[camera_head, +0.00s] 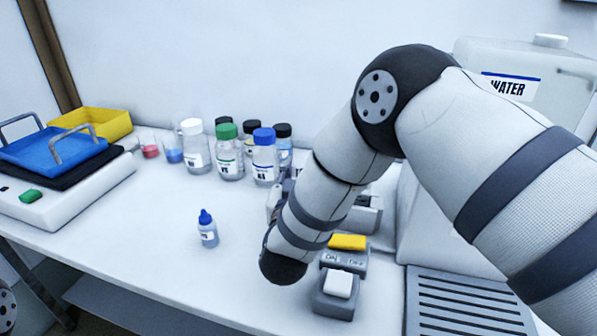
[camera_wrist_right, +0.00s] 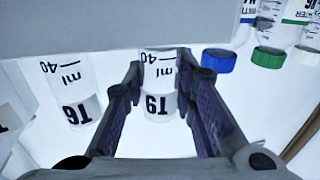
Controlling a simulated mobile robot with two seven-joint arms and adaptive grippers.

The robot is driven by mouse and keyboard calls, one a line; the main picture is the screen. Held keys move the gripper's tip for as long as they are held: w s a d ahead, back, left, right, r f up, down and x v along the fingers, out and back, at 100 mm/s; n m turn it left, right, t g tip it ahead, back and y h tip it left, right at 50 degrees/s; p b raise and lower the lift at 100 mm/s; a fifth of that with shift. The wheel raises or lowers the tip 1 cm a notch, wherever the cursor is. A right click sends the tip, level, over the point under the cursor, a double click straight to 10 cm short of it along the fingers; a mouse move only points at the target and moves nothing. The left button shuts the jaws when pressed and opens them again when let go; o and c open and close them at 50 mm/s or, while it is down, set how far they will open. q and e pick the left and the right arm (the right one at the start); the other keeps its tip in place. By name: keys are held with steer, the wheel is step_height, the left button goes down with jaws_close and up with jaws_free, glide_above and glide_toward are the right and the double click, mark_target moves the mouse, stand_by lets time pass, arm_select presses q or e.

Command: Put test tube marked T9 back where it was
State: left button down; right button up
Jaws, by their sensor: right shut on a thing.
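In the right wrist view my right gripper (camera_wrist_right: 159,68) is shut on a clear test tube (camera_wrist_right: 158,105) that stands between its two fingers. Its label shows upside down and reads T9, with a 40 ml mark. A second clear tube (camera_wrist_right: 72,92), marked T6, is to the left of the fingers and apart from them. A broad pale grey body (camera_wrist_right: 95,28) crosses the top and hides the tubes' other ends. In the head view my right forearm hides the tubes and most of the gripper. My left gripper is out of view.
Several capped bottles (camera_head: 228,152) stand behind my right forearm, with a small blue-capped dropper bottle (camera_head: 208,232) in front. A switch box (camera_head: 336,293) and a water machine (camera_head: 520,75) stand at right. A blue tray (camera_head: 52,148) is at left. The front left table is clear.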

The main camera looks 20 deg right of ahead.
steer(key=o, duration=1)
steer(key=shift+f, duration=0.1)
steer(key=shift+s+a+r, duration=0.15)
steer(key=shift+s+r, duration=0.05)
steer(key=shift+r, duration=0.05)
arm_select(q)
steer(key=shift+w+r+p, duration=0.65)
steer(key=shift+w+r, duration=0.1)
arm_select(e)
steer(key=v, duration=1.1)
steer(key=shift+s, duration=0.3)
steer(key=shift+f, duration=0.1)
